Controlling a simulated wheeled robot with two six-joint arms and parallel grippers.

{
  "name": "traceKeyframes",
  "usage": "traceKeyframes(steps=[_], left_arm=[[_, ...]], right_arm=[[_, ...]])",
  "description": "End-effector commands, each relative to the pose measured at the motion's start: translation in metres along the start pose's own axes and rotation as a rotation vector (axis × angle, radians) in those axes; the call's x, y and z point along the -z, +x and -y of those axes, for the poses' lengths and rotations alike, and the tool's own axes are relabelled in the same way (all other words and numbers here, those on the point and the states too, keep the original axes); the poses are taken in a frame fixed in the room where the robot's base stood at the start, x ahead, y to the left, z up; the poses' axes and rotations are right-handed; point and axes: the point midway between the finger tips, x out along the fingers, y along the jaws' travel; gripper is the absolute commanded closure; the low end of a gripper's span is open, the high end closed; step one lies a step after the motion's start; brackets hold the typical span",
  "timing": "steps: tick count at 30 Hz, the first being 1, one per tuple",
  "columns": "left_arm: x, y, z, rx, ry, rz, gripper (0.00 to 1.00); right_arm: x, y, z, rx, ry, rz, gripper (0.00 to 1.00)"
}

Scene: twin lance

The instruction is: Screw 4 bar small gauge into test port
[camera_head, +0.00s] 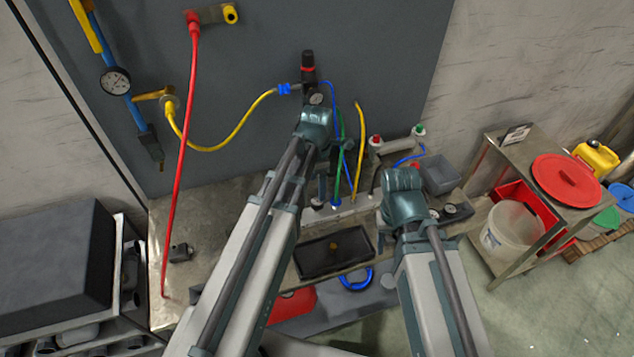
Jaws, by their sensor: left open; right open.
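A small gauge (316,98) with a pale face shows at the panel, just beyond my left gripper (316,116); I cannot tell whether they touch. Two small dark gauges (450,209) lie on the bench just right of my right gripper (404,182). A larger round gauge (115,80) sits on the blue pipe at the upper left. No scale is readable, so I cannot tell which is the 4 bar one. I cannot identify the test port for certain. Both grippers are open; their fingertips are mostly hidden behind the wrists.
Red (183,150) and yellow (240,135) hoses hang from the grey panel (260,40). A black tray (334,252) lies on the bench between my arms. A side table (512,150) with a red lid (566,181) stands right. A small black part (181,252) lies left.

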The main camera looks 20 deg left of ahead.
Motion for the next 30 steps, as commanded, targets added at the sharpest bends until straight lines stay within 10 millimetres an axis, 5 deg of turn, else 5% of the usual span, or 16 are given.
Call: traceKeyframes(steps=[3, 12, 29, 30], left_arm=[[0.000, -0.027, 0.000, 0.000, 0.000, 0.000, 0.14], [0.000, -0.061, 0.000, 0.000, 0.000, 0.000, 0.14], [0.000, -0.062, 0.000, 0.000, 0.000, 0.000, 0.14], [0.000, -0.062, 0.000, 0.000, 0.000, 0.000, 0.19]], right_arm=[[-0.002, -0.026, -0.002, 0.001, 0.004, 0.000, 0.48], [-0.004, -0.060, -0.005, 0.002, 0.011, 0.000, 0.48], [-0.004, -0.062, -0.006, 0.002, 0.011, 0.000, 0.48], [-0.004, -0.062, -0.006, 0.002, 0.011, 0.000, 0.48]])
